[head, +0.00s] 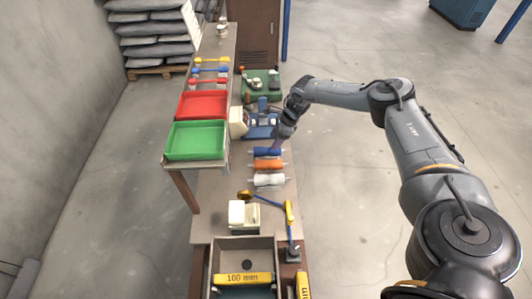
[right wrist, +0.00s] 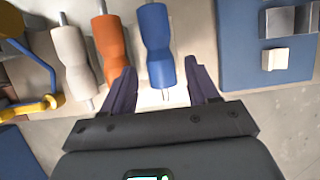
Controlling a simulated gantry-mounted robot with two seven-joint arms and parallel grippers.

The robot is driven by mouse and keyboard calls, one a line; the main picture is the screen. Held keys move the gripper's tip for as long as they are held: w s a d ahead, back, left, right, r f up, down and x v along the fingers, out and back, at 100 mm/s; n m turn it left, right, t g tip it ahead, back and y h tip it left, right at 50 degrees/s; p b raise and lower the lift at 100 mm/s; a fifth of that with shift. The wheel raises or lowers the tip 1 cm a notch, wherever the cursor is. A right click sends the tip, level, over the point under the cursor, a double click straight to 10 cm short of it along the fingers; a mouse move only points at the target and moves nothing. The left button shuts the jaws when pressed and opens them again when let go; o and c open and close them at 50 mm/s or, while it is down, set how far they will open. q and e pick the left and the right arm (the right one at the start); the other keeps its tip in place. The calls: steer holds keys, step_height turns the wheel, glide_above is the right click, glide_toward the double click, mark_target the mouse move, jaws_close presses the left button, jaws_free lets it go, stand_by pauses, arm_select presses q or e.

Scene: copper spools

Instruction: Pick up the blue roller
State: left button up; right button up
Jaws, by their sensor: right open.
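The blue roller (head: 267,151) lies on the bench as the farthest of three rollers in the head view. In the right wrist view the blue roller (right wrist: 154,35) points up the picture, with its near end between the two dark fingers. My right gripper (right wrist: 162,66) is open, one finger to each side of that end, with visible gaps. In the head view my right gripper (head: 281,141) is small, at the bench's right edge by the roller. I cannot tell its height above the roller. My left gripper is not in view.
An orange roller (right wrist: 109,45) and a white roller (right wrist: 74,55) lie left of the blue one. A blue plate (right wrist: 238,70) with metal blocks is to the right. Green (head: 197,140) and red (head: 203,104) trays stand on a raised shelf. A blue-yellow jointed lamp-like arm (head: 270,202) stands nearer.

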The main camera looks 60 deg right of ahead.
mark_target(269, 148)
steer(key=shift+x, duration=3.35)
steer(key=shift+a+r, duration=0.1)
steer(key=shift+a, duration=0.05)
steer(key=shift+c, duration=0.2)
steer(key=c, duration=0.9)
